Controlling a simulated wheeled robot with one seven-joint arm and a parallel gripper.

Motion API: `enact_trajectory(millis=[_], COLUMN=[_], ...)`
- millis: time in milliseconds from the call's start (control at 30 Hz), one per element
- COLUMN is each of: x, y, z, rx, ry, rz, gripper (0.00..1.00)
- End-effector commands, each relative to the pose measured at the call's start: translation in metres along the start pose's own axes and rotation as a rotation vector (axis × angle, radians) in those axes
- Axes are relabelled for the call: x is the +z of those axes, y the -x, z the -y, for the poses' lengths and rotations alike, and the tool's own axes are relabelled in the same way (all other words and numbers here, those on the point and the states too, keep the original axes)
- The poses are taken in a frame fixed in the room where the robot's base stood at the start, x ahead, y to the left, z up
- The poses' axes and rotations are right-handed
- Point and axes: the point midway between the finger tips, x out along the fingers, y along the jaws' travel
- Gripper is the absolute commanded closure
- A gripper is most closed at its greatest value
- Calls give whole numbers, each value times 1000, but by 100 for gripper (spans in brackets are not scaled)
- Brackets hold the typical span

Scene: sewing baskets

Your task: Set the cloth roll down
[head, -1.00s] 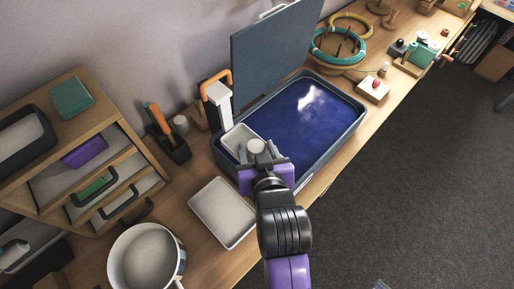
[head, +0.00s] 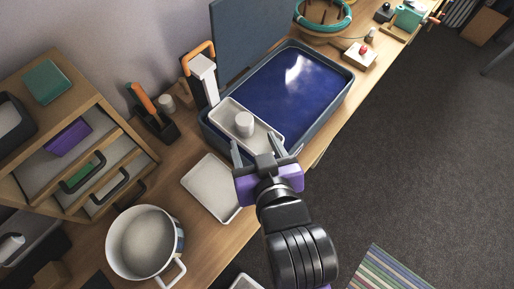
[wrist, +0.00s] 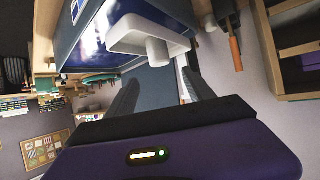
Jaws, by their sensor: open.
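The cloth roll (head: 244,124) is a short pale grey cylinder. It stands upright in the white tray (head: 273,151), which sits at the near left end of the blue-lined case (head: 348,87). In the wrist view the roll (wrist: 157,52) and the tray (wrist: 125,28) show at the top. My gripper (head: 257,148) is open and empty. Its fingers point toward the roll from the near side, with a visible gap between them and it. The roll's base is partly hidden by the tray's rim in the wrist view.
A second white tray (head: 212,188) and a white pot (head: 140,245) stand on the desk at near left. A black holder (head: 160,128) with an orange-handled tool is left of the case. The case's lid (head: 245,45) stands open behind. A wooden drawer unit (head: 100,110) is at left.

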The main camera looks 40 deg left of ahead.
Motion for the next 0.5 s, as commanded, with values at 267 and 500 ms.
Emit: enact_trajectory(millis=[267,500], x=[0,1], y=[21,22], z=[0,-2], rx=[1,4], ry=[0,-2], rz=[0,0], gripper=[38,38])
